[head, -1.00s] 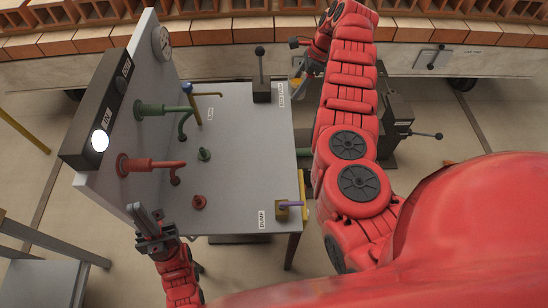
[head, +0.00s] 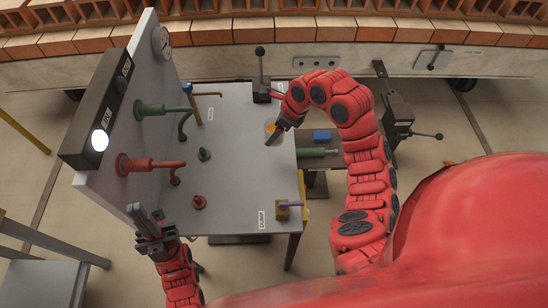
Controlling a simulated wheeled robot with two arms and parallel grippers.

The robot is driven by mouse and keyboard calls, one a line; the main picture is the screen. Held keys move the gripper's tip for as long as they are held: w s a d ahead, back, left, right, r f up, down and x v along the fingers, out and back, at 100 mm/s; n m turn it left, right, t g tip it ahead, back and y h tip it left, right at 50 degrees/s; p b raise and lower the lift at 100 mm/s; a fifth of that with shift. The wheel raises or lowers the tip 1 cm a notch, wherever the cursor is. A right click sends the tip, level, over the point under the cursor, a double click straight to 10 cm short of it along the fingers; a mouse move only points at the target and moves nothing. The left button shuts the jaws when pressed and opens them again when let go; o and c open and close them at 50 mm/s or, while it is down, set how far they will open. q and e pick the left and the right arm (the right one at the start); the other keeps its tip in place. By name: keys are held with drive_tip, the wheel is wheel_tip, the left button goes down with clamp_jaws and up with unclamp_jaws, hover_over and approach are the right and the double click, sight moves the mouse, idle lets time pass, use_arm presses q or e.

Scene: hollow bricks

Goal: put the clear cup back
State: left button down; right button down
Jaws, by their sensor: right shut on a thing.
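A small clear cup (head: 270,128) with something yellowish in it shows at the right part of the grey table (head: 240,150). My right gripper (head: 273,138) is shut on the cup, over the table near its right edge. The gripper hides part of the cup, and I cannot tell whether its base touches the table. My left gripper (head: 147,218) is at the front left, beside the upright grey panel (head: 110,150) and away from the cup. Its fingers are seen too small to tell open from shut.
Red (head: 150,165) and green (head: 160,109) pipes stick out of the panel. A lever box (head: 262,92) stands at the table's back edge. A blue block (head: 321,136) lies right of the table.

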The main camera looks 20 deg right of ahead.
drive_tip(key=f, duration=0.3)
drive_tip(key=f+p, duration=0.1)
drive_tip(key=f, duration=0.1)
drive_tip(key=shift+s+a+f, duration=0.15)
drive_tip(key=shift+s+f, duration=0.05)
drive_tip(key=shift+s, duration=0.05)
drive_tip(key=shift+w+f, duration=0.1)
drive_tip(key=shift+f, duration=2.3)
drive_tip(key=shift+p, duration=0.3)
unclamp_jaws()
drive_tip(key=shift+f, duration=0.1)
